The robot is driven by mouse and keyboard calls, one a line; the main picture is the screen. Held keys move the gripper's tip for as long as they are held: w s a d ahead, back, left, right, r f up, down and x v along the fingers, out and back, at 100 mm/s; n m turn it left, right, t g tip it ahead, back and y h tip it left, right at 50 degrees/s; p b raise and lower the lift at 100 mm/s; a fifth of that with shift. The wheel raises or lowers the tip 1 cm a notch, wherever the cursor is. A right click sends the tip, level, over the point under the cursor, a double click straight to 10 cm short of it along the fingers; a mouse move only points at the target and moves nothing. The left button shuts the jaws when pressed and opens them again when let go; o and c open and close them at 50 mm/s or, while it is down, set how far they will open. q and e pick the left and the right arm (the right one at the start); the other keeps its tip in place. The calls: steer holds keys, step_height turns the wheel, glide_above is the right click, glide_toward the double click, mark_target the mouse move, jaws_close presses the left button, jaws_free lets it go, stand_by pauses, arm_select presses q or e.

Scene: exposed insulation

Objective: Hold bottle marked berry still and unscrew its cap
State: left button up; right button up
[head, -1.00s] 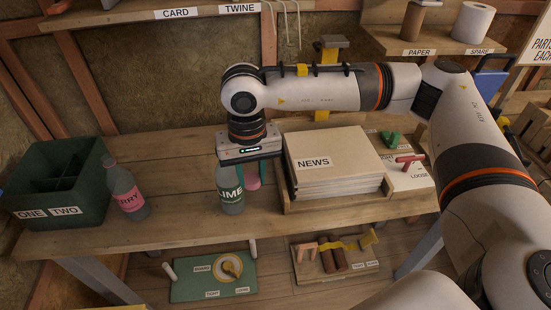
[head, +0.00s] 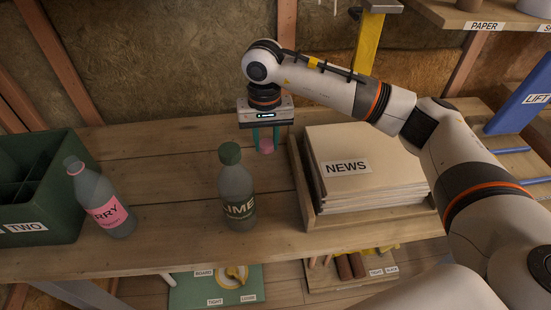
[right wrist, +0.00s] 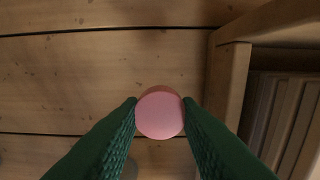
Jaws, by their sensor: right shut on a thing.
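The bottle with the pink label ending in "RRY" (head: 103,204) stands upright on the bench at the left. Its neck top (head: 74,164) shows no large cap, only a pink ring. My right gripper (head: 266,146) is above the bench behind the lime bottle, well to the right of the berry bottle. It is shut on a small pink cap (head: 267,145), whose round top faces the right wrist view (right wrist: 160,113) between the two dark green fingers. My left gripper is not in view.
The lime bottle (head: 237,192) with a green cap stands in front of my right gripper. A wooden tray (head: 305,205) of papers marked NEWS is just right of it. A green divided crate (head: 40,226) stands at far left.

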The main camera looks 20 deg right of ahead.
mark_target(267, 167)
steer(key=shift+f, duration=3.3)
steer(key=o, duration=1.1)
steer(key=shift+r+p, duration=0.3)
steer(key=shift+p, duration=0.05)
step_height(267, 167, up, 12)
steer(key=shift+f+b, duration=0.2)
steer(key=shift+b, duration=0.45)
